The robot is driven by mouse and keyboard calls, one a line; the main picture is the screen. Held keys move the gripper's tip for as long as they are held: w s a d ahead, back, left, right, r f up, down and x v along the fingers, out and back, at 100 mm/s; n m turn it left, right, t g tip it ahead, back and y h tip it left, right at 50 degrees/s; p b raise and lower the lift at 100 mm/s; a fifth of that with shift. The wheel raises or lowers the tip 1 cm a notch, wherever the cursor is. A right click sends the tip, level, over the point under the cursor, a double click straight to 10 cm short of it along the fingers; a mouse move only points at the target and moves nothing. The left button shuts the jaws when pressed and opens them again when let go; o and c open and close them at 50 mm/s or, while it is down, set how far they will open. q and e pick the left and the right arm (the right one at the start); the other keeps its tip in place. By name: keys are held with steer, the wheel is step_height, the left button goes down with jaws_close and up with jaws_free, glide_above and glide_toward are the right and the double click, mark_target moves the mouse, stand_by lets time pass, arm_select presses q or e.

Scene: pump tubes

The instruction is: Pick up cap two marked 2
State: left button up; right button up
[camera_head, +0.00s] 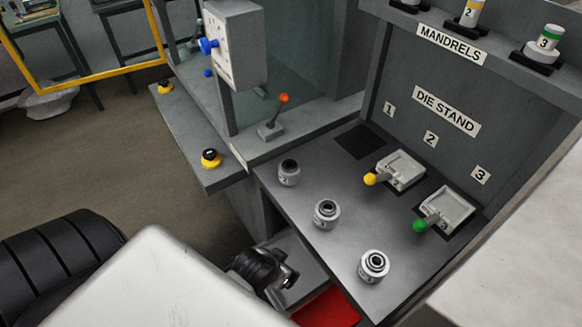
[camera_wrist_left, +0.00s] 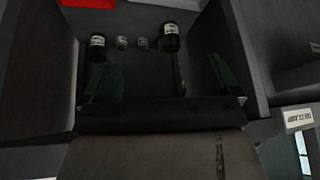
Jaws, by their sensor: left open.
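Three round grey caps with dark centres stand on the sloping grey bench top in the head view. The middle one (camera_head: 326,214) sits where cap two would be in the row; its mark is too small to read surely. The other caps are one farther back (camera_head: 289,172) and one nearer (camera_head: 373,266). My left gripper (camera_head: 288,274) is low, in front of the bench's front edge and apart from all caps. In the left wrist view, the fingers of my left gripper (camera_wrist_left: 160,82) are spread with nothing between them. My right gripper is not in view.
A die stand panel (camera_head: 445,108) rises behind the bench. Yellow-knobbed (camera_head: 400,170) and green-knobbed (camera_head: 448,208) dies lie before it. A red surface (camera_head: 325,308) shows below the bench edge. In the left wrist view, several small containers (camera_wrist_left: 170,38) stand in a dark recess.

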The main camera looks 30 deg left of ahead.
arm_select(q)
step_height(320, 180, up, 9)
steer(key=a+t, duration=0.1)
steer(key=n+t+y+p, duration=0.2)
steer(key=n+t, duration=0.1)
steer(key=t, duration=0.3)
glide_toward(287, 168)
steer(key=x, duration=0.6)
steer(key=shift+f, duration=0.1)
steer(key=shift+p+x, duration=0.55)
steer(key=shift+x, duration=2.2)
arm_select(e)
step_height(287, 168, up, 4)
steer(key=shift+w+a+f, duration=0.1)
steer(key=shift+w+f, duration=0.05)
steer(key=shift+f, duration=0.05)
arm_select(q)
steer(key=c, duration=1)
steer(key=shift+c, duration=0.9)
